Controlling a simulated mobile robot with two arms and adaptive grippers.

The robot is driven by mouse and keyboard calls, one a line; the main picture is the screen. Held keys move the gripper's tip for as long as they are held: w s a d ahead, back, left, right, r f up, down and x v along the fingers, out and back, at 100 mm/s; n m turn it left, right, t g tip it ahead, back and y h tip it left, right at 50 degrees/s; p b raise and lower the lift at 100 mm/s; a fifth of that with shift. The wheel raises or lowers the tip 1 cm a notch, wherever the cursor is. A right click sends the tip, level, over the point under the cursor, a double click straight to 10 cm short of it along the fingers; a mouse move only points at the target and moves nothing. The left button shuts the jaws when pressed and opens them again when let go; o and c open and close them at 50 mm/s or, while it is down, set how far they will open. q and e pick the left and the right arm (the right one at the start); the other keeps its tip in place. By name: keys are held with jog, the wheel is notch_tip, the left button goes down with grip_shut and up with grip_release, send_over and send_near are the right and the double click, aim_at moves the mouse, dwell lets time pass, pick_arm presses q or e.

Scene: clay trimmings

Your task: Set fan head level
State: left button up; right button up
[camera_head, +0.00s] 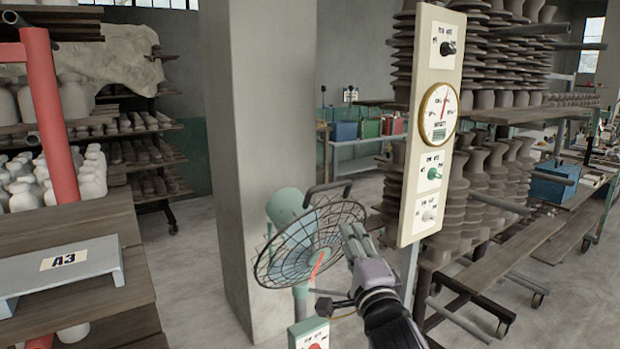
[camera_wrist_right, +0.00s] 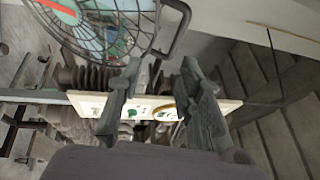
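The green fan head (camera_head: 288,207) with its dark round wire cage stands in front of the concrete pillar in the head view. The cage looks tilted, not upright. A dark handle (camera_head: 328,187) sticks out at its top. My right gripper (camera_head: 352,232) is beside the cage's right rim; contact cannot be told from the head view. In the right wrist view, the fan cage (camera_wrist_right: 95,25) is at the upper left and the handle (camera_wrist_right: 183,30) is beyond the fingertips. The two fingers of my right gripper (camera_wrist_right: 160,72) are apart with nothing between them. My left gripper is not in view.
A control panel (camera_head: 434,120) with knobs and a dial hangs right of the fan. The pillar (camera_head: 262,120) stands close behind it. A box with a red button (camera_head: 309,335) is below. Wooden shelves with pottery (camera_head: 70,225) stand left, pot racks (camera_head: 490,190) right.

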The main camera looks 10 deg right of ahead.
notch_tip(320, 180, up, 2)
jog(key=p, duration=0.2)
send_near(331, 188)
jog(key=shift+m+t, duration=0.3)
jog(key=p+x, duration=0.1)
jog(key=x, duration=0.4)
jog(key=p+x, duration=0.1)
jog(key=x, duration=0.4)
jog(key=shift+w+f+p, duration=0.15)
jog(key=shift+w+p, duration=0.25)
jog(key=shift+c, duration=0.3)
grip_shut()
